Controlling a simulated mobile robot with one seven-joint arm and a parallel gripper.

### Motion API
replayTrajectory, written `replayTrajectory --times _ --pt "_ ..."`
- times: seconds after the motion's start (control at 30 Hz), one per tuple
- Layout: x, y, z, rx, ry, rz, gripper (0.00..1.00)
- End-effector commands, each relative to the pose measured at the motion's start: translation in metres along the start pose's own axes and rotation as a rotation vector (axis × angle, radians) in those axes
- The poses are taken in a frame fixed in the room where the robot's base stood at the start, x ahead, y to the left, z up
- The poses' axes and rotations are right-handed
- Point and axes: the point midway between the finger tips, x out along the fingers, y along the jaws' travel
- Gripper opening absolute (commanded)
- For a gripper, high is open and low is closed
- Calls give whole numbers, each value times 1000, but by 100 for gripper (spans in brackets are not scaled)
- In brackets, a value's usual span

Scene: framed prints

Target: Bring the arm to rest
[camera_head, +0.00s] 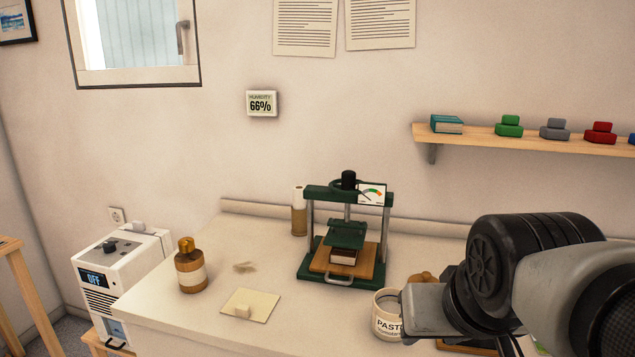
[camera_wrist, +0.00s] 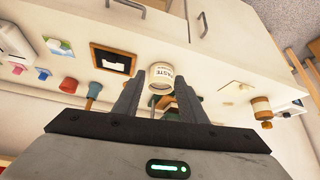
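My arm reaches in from the right of the head view, above the right part of the worktop (camera_head: 215,322). My gripper (camera_wrist: 157,80) is open and empty in the wrist view, with a clear gap between its two fingers. A white paste jar (camera_wrist: 161,86) shows beyond the fingers there, apart from them as far as I can tell. In the head view the paste jar (camera_head: 386,321) stands on the worktop, partly hidden behind my arm. The fingertips cannot be made out in the head view.
A green press (camera_head: 345,193) holds a small book (camera_head: 343,257) on a wooden board. A brown bottle (camera_head: 191,272) and a pale card (camera_head: 250,305) are to its left. A wall shelf (camera_head: 470,138) with several small items is at the right.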

Motion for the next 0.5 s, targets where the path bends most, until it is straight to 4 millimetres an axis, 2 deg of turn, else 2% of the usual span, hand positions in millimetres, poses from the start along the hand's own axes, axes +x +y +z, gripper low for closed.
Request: replayTrajectory --times 0.1,0.13,0.37,0.5 --pt "-21 -16 42 -57 -95 -40 38" --pt "-36 -15 27 -52 -91 -36 38" --pt "-87 -13 -9 -48 -90 -33 38" --pt "-129 -13 -37 -48 -90 -33 38"
